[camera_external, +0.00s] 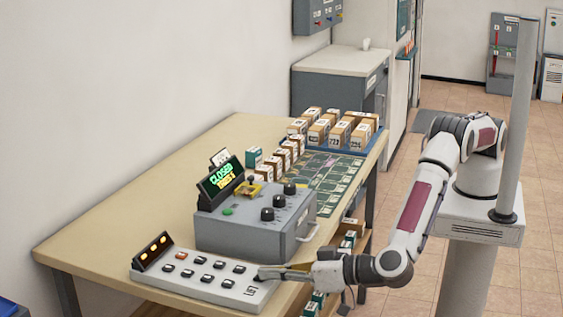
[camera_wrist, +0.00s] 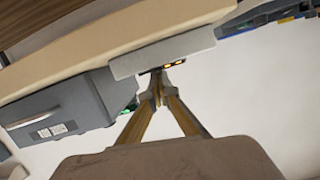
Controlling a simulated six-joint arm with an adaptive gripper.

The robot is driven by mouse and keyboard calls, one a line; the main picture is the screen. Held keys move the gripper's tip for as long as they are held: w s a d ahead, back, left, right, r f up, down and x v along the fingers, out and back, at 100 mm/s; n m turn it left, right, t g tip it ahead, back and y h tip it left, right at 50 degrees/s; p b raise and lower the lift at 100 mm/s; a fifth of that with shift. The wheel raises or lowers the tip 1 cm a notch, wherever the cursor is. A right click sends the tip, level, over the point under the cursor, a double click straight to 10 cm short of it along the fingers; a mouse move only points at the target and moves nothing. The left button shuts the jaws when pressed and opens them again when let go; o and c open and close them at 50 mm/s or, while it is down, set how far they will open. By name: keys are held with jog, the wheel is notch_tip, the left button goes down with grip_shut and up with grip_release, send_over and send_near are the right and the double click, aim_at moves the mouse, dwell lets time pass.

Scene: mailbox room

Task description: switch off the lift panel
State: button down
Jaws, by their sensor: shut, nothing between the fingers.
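The lift panel (camera_external: 180,287) is a light grey sloped box at the front edge of the table, with two rows of dark buttons, one orange-red button (camera_external: 182,256) and lettering at its right end. Its small dark display (camera_external: 152,250) at the left end glows with orange lights. My gripper (camera_external: 265,274) is shut and empty, with its fingertips at the panel's right end, over or touching a button there; I cannot tell which. In the wrist view the fingertips (camera_wrist: 158,75) meet in front of the panel's pale side (camera_wrist: 165,52), and orange lights (camera_wrist: 175,64) show beside them.
A grey control box (camera_external: 240,235) with knobs, a lever and a lit "CLOSED" sign (camera_external: 221,178) stands just behind the panel. Small cartons (camera_external: 338,135) and a green slotted mat fill the table's (camera_external: 105,233) far end. The table's left part is clear.

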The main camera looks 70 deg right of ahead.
dwell(0.4)
jog(key=shift+a+r, duration=0.1)
jog(key=shift+r, duration=0.55)
jog(key=r, duration=0.2)
jog(key=shift+s+a+r, duration=0.25)
jog(key=shift+s+r, duration=0.05)
jog(key=shift+r, duration=0.1)
jog(key=v, duration=0.9)
jog(key=shift+s+a, duration=0.2)
